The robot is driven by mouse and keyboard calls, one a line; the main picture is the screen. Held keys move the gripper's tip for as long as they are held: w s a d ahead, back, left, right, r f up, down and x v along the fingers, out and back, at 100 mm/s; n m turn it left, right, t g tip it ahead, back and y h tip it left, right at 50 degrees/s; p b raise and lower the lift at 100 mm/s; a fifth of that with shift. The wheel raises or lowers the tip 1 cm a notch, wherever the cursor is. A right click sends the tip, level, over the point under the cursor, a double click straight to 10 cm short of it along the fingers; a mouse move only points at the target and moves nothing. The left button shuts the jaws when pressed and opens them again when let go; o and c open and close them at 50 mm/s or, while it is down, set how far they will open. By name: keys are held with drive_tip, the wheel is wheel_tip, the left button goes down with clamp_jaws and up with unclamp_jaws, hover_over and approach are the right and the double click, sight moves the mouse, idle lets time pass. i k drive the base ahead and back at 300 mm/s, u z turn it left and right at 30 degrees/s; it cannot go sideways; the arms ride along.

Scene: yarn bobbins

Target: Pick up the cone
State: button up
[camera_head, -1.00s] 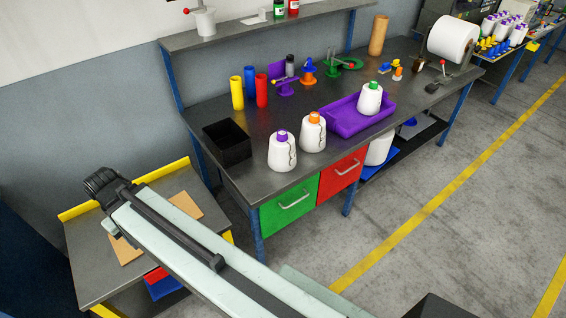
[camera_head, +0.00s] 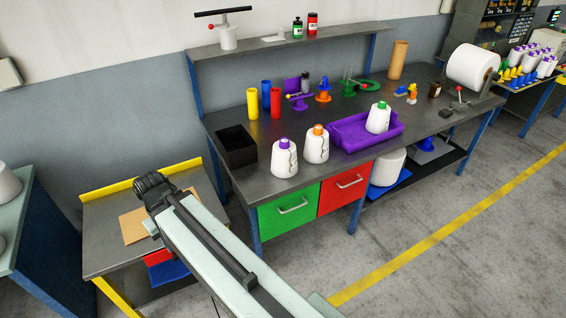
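Three white yarn cones are on the long grey workbench (camera_head: 262,184). One with a purple top (camera_head: 284,160) stands near the front edge. One with an orange top (camera_head: 316,146) stands just right of it. One with a green top (camera_head: 378,119) stands in the purple tray (camera_head: 352,133). The frames do not show which cone is meant. My arm reaches up from the bottom of the picture, its dark end left of the workbench and apart from the cones. My gripper's fingers do not show.
A black open box (camera_head: 237,147) sits left of the cones. Yellow, blue and red tubes (camera_head: 265,97) stand behind. A shelf (camera_head: 290,44) runs above the bench. A low side table (camera_head: 103,245) lies beneath my arm. The floor at the right is clear.

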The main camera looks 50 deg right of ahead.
sight(284, 162)
drive_tip(key=z, duration=0.05)
drive_tip(key=i, duration=0.9)
drive_tip(key=u, duration=0.05)
